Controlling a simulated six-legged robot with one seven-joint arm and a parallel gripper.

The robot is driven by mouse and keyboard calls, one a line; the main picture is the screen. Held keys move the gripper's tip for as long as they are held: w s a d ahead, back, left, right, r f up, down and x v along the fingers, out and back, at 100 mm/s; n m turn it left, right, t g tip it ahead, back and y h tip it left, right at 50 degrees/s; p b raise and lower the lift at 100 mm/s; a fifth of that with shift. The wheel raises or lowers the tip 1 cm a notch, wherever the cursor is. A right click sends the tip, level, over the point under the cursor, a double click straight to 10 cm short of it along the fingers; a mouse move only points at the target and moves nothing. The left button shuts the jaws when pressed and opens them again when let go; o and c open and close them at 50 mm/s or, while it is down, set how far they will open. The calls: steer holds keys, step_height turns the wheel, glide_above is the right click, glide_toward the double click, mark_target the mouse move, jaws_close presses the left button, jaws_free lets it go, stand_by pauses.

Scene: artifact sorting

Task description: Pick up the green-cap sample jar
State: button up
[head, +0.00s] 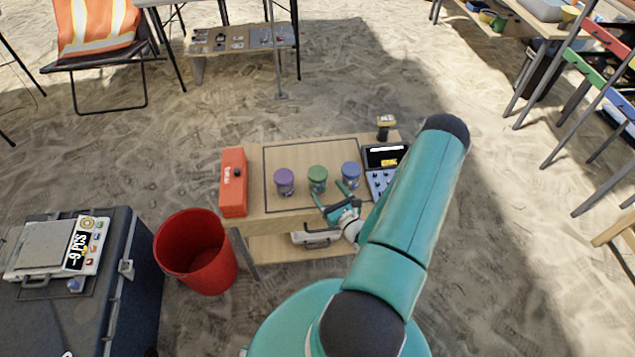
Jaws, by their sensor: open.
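The green-cap sample jar (317,180) stands upright on the small wooden table (295,151), inside a dark outlined square. It is the middle one of three jars in a row. The purple-cap jar (285,182) is to its left and the blue-cap jar (350,174) to its right. My gripper (328,196) is at the near side of the green-cap and blue-cap jars. Its teal fingers are spread, one by the base of the green-cap jar and one by the blue-cap jar. I cannot tell whether either finger touches a jar. The gripper is empty.
An orange-red box (233,182) stands at the table's left end. A device with a screen (382,158) and a yellow-topped tool (385,127) are at the right. A red bin (196,250) stands left of the table, beside a dark case (120,290) bearing a scale.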

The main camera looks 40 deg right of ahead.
mark_target(322, 185)
steer(key=x, duration=0.5)
steer(key=shift+w+f, duration=0.15)
steer(key=c, duration=1.1)
